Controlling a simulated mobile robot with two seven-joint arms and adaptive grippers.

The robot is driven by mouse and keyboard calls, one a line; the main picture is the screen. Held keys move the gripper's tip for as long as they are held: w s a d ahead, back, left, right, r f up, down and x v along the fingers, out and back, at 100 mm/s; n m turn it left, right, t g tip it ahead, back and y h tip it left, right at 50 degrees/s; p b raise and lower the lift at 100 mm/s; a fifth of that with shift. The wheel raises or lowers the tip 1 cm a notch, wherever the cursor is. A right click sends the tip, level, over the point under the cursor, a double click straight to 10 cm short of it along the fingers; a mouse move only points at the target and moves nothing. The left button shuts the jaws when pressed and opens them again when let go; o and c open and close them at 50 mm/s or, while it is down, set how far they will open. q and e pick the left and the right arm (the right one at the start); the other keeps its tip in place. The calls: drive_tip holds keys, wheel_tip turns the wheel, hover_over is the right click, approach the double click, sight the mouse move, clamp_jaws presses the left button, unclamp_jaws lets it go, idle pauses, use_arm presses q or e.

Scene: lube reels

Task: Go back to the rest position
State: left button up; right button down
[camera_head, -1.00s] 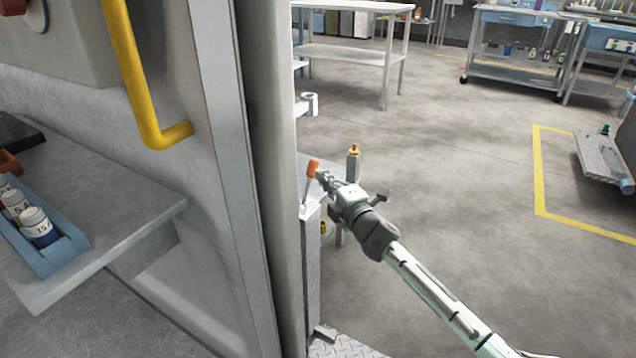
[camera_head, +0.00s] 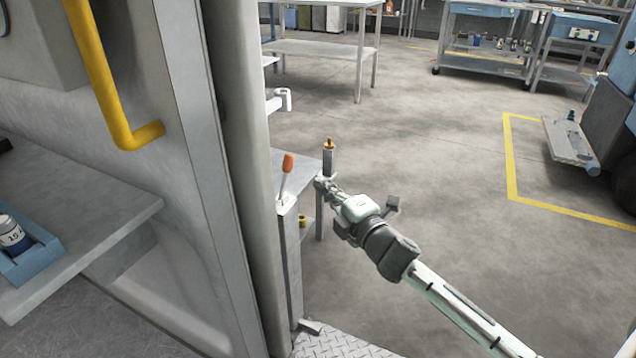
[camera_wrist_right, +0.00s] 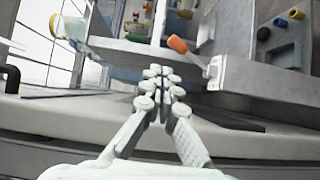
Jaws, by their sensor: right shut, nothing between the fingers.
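My right gripper (camera_head: 324,184) reaches in from the lower right in the head view. It is shut and empty, in front of the tall grey panel's right side. In the right wrist view its fingers (camera_wrist_right: 160,85) are together with nothing between them. A lever with an orange knob (camera_head: 287,163) stands on a narrow grey post, left of the gripper and apart from it. The orange knob also shows in the right wrist view (camera_wrist_right: 177,45), just beyond the fingertips. My left gripper is not in view.
A tall grey panel edge (camera_head: 245,180) stands close on the left, with a yellow handle (camera_head: 100,80). A grey shelf (camera_head: 80,245) holds a blue tray (camera_head: 35,265) with a bottle. A brass-topped post (camera_head: 329,158) stands behind the gripper. Open floor (camera_head: 450,150) lies to the right.

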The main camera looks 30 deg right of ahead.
drive_tip(key=s+d+f+m+g+h, duration=0.15)
drive_tip(key=s+f+m+g, duration=0.35)
drive_tip(key=f, duration=0.6)
drive_tip(key=s+d+f+m+g+h, duration=0.1)
drive_tip(key=s+f+m+g+h, duration=0.2)
drive_tip(key=s+f+m, duration=0.65)
drive_tip(key=s+a+f+m+g+y, duration=0.1)
drive_tip(key=s+a+f+g, duration=0.1)
drive_tip(key=s+f, duration=0.5)
drive_tip(key=s+a+f+m+g, duration=0.1)
drive_tip(key=s+a+f+g, duration=0.1)
drive_tip(key=s+f+g, duration=0.3)
drive_tip(key=s+f, duration=0.3)
drive_tip(key=s, duration=0.1)
drive_tip(key=shift+a+m+y, duration=0.25)
drive_tip(key=shift+m+y, duration=0.1)
drive_tip(key=shift+w, duration=0.15)
